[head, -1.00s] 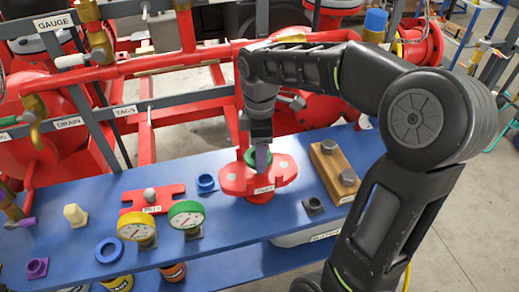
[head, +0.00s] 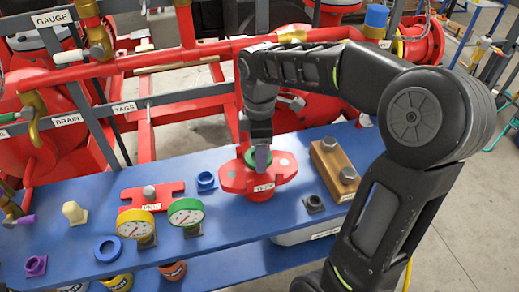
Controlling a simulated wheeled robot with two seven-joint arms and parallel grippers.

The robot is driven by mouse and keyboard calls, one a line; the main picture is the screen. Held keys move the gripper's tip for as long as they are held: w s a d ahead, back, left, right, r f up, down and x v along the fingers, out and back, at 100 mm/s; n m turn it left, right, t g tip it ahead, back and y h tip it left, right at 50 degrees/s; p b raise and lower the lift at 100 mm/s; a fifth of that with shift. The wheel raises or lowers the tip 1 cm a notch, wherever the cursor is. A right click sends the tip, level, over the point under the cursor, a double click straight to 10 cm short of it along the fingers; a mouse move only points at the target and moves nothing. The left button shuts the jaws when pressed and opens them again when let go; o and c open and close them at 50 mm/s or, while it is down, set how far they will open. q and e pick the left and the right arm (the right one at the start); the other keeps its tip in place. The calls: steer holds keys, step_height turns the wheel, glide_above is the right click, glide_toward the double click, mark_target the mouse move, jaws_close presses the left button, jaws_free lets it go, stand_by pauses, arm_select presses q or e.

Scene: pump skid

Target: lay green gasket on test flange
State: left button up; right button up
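The red test flange (head: 236,180) stands on the blue bench, with light bolt spots on its top face and a label on its front. The green gasket (head: 249,157) is at the middle of the flange's top, partly hidden by my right gripper (head: 262,160). The gripper points down over the flange with its fingertips at the gasket's right side. I cannot tell whether the fingers are closed on the gasket or whether it rests flat on the flange face. My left gripper is not in view.
A wooden block with bolts (head: 334,168) stands right of the flange. Left are a green gauge (head: 186,213), a yellow gauge (head: 135,222), a red bracket (head: 133,194) and a blue ring (head: 108,249). Red pipes (head: 150,62) run behind the bench.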

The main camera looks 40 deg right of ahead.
steer(key=shift+f+b, duration=1.1)
steer(key=shift+f, duration=0.5)
steer(key=o, duration=1.4)
steer(key=shift+o, duration=0.2)
step_height(320, 180, up, 8)
steer(key=shift+f, duration=0.1)
steer(key=shift+s, duration=0.1)
